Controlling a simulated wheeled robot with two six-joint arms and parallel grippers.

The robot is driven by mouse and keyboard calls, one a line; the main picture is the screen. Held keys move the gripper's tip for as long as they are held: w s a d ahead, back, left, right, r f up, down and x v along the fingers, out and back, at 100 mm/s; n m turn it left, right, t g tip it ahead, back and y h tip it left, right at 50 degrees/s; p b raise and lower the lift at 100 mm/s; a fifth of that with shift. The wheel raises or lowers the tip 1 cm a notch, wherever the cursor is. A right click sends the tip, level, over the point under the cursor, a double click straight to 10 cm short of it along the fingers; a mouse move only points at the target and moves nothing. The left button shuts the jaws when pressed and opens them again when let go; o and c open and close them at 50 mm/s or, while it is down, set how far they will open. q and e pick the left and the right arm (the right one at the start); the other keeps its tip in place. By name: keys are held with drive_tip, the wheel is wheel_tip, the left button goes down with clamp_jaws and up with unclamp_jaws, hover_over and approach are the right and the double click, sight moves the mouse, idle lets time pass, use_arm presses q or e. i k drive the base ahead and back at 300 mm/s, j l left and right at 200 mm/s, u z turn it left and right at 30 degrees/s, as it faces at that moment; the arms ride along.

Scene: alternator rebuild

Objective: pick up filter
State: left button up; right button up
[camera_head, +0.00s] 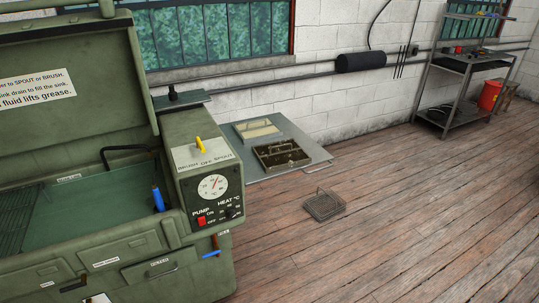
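Two framed pieces that look like filters lie on a grey side shelf (307,139) right of the green parts washer. One is a pale cream panel (254,128) with a dark bar across it, at the back. The other is a dark brown, dirty-looking panel (282,156) with a handle, nearer the front. I cannot tell for sure which one the task means. A drawer with a pull handle (162,271) on the washer's front carries a label that seems to read FILTER. Neither gripper is in view.
The green washer (205,185) with its raised lid (70,60) fills the left side. A wire basket (325,206) sits on the wooden floor. A metal shelf unit (466,62) and a red bucket (489,95) stand at the back right. The floor at right is clear.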

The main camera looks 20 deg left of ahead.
sight(273, 157)
drive_tip(key=i+l+u, duration=0.1)
drive_tip(key=u, duration=0.35)
drive_tip(key=i+l+u, duration=0.2)
drive_tip(key=u, duration=0.3)
drive_tip(key=i+l+u, duration=0.1)
drive_tip(key=u, duration=0.35)
drive_tip(key=l, duration=0.1)
